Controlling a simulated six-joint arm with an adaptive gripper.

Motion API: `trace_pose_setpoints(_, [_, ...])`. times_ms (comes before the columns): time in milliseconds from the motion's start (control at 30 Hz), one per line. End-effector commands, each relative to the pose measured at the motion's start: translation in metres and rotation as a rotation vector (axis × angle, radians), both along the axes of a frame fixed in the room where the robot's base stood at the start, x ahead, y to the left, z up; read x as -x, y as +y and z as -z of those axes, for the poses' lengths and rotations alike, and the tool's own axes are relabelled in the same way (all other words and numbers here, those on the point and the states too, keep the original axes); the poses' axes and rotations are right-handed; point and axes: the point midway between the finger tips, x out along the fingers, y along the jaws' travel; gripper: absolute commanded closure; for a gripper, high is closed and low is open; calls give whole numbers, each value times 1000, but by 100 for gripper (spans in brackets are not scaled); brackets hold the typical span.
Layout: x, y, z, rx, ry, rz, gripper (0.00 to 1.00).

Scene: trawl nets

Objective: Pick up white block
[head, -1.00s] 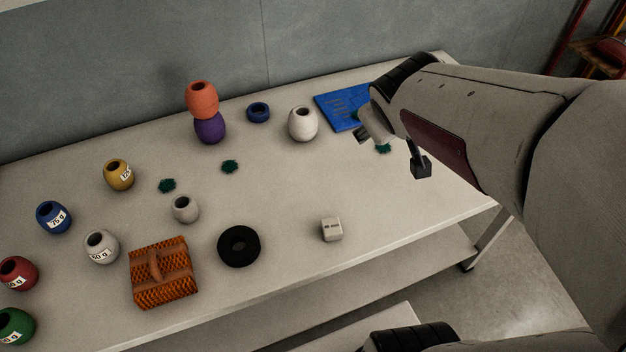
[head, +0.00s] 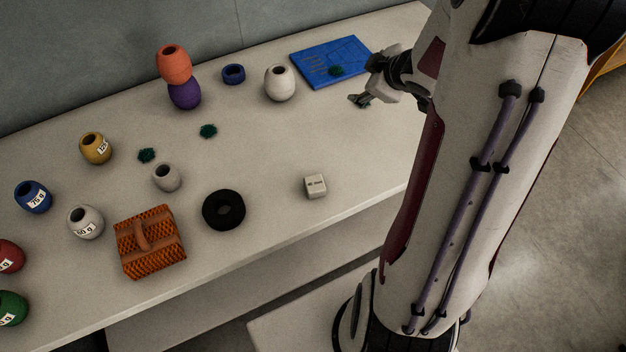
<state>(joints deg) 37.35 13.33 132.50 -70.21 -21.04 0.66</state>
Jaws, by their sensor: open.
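The white block (head: 315,186) is a small pale cube with dark print on it. It sits on the table near the front edge, right of the black ring. My gripper (head: 360,100) is at the right end of the table, behind and to the right of the block and clear of it. It is open and holds nothing that I can see. My arm hides part of the gripper and the table's right end.
A black ring (head: 224,210) and an orange woven basket-like piece (head: 150,242) lie left of the block. A white pot (head: 280,83) and a blue board (head: 331,62) stand behind. Several coloured pots are at the left. The table around the block is clear.

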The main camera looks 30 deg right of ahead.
Motion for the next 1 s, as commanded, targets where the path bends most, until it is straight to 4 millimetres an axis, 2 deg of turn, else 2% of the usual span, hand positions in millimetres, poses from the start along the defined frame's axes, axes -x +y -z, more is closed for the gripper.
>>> trace_pose_setpoints(100, [2,-1,25,-39,10,-63,39])
trace_pose_setpoints(467, [26,17,88,-209,16,-264,39])
trace_pose_setpoints(700, [55,39,121,-367,-1,-387,39])
trace_pose_setpoints(1000, [104,73,144,-605,-51,-526,39])
